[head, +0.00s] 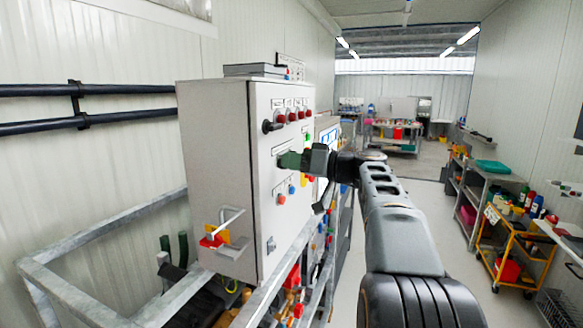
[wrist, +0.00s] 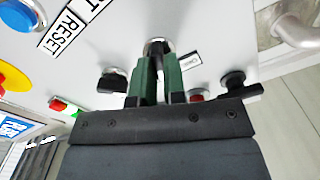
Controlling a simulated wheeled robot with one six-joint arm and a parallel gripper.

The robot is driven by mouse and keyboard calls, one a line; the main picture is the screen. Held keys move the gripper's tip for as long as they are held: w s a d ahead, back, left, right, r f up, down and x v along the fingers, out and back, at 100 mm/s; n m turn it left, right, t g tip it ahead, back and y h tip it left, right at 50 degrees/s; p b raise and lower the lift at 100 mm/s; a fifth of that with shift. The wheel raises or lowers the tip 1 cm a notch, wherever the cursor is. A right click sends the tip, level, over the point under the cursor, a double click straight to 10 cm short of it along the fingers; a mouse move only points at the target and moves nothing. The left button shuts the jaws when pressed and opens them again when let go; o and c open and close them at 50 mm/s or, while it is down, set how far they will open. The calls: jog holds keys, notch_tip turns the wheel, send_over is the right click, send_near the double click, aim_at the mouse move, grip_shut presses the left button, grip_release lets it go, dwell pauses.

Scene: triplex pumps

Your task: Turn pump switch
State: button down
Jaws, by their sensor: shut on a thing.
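The grey control cabinet (head: 215,150) stands on a metal frame, its front panel carrying knobs, buttons and lamps. My gripper (head: 284,160) reaches the panel from the right, its green fingers touching the upper part of the panel. In the wrist view, the green fingers (wrist: 158,72) are shut around a black switch knob (wrist: 155,47) with a silver ring; the fingers hide most of it. Other black knobs sit to the left (wrist: 112,82) and right (wrist: 236,80) of the fingers. In the head view, a black knob (head: 270,126) shows above my gripper.
Red lamps (head: 293,116) line the panel top. A red and yellow main switch (head: 213,238) with a bent metal handle is low on the cabinet side. In the wrist view, a blue button (wrist: 22,17) lies by a RESET label. Galvanised rails (head: 80,290) surround the cabinet. The aisle floor is open.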

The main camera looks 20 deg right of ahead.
jog(key=shift+m, duration=2.2)
jog(key=c, duration=1.2)
grip_release()
jog(key=shift+d, duration=0.1)
jog(key=b+v, duration=0.2)
jog(key=v, duration=1.1)
jog(key=shift+s+d+b, duration=0.25)
jog(key=shift+d+b, duration=0.05)
jog(key=shift+b, duration=0.05)
